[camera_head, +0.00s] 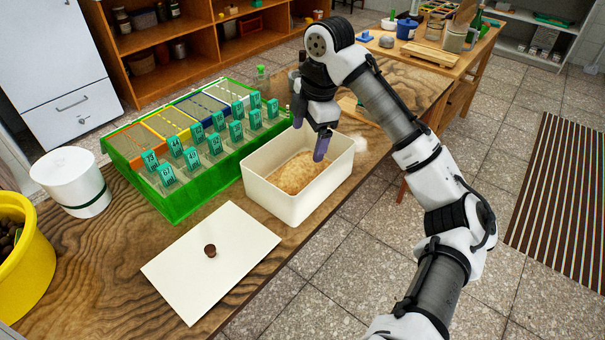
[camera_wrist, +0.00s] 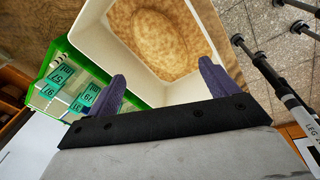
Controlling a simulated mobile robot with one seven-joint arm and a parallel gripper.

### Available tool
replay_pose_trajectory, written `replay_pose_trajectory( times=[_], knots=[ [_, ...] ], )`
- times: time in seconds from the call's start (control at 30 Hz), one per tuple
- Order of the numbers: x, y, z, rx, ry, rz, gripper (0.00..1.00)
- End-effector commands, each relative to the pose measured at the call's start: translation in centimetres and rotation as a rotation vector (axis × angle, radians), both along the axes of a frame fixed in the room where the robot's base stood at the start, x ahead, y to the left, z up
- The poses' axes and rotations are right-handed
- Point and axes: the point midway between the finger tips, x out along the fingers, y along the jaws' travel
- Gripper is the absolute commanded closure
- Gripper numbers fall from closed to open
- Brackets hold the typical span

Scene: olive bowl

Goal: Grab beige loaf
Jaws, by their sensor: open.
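The beige loaf (camera_head: 292,173) lies inside an open white box (camera_head: 283,207) on the wooden table. In the wrist view the loaf (camera_wrist: 160,38) shows a rough, mottled tan top, within the walls of the box (camera_wrist: 97,38). My gripper (camera_head: 310,142) is above the box in the head view, pointing down. In the wrist view my gripper (camera_wrist: 163,85) has its two purple fingers spread wide with nothing between them. The loaf is beyond the fingertips, and I see no contact.
A white lid (camera_head: 225,262) with a dark knob lies in front of the box. A green rack (camera_head: 180,205) with numbered tags stands left of the box. A white canister (camera_head: 72,182) and a yellow bucket (camera_head: 28,250) are at far left. The box walls surround the loaf.

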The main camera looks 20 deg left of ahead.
Motion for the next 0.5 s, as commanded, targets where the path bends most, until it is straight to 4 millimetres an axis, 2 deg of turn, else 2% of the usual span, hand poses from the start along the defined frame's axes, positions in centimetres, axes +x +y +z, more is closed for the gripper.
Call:
replay_pose_trajectory(
  times=[0.03, 0.2, 0.5],
  knots=[
    [0.0, 0.2, -1.3, 0.002, 0.005, 0.001, 0.14],
    [0.1, 0.7, -4.0, 0.001, 0.003, 0.002, 0.14],
    [0.0, 1.0, -6.4, 0.001, 0.004, 0.0, 0.14]
  ],
)
